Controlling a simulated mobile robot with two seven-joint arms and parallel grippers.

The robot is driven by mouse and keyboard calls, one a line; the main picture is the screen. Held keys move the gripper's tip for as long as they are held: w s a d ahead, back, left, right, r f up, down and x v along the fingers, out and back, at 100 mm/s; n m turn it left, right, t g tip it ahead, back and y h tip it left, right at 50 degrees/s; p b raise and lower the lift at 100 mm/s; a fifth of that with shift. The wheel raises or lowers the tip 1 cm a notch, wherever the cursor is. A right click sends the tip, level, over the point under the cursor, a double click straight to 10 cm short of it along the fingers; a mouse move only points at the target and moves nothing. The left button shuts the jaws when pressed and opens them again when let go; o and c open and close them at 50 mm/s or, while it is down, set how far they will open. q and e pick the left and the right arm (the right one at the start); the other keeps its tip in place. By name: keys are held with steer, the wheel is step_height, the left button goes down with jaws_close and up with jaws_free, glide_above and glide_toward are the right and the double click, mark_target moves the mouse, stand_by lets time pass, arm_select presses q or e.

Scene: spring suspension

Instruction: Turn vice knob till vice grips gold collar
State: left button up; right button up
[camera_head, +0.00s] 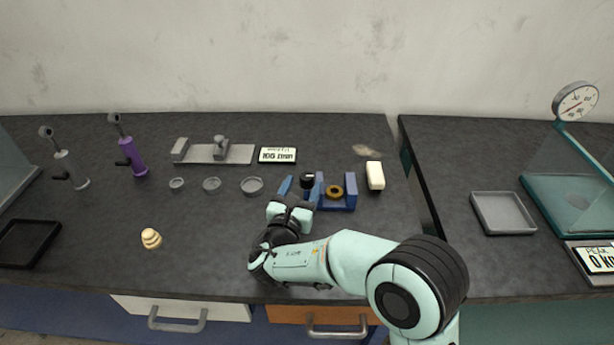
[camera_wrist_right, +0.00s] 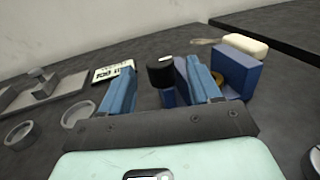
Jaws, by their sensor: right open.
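The blue vice (camera_head: 337,205) stands on the dark bench, and the gold collar (camera_head: 335,192) sits between its jaws. Contact with the knob cannot be told. My left gripper is out of view.
A white block (camera_head: 375,176) stands right of the vice. A small display (camera_head: 277,155) and several grey dishes (camera_head: 252,186) lie behind and left. Cream stacked rings (camera_head: 151,238) stand at front left. The bench between them and my right arm is clear.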

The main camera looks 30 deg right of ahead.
mark_target(305, 182)
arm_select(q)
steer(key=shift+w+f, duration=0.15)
arm_select(e)
steer(key=shift+x, duration=2.25)
steer(key=shift+c, duration=0.4)
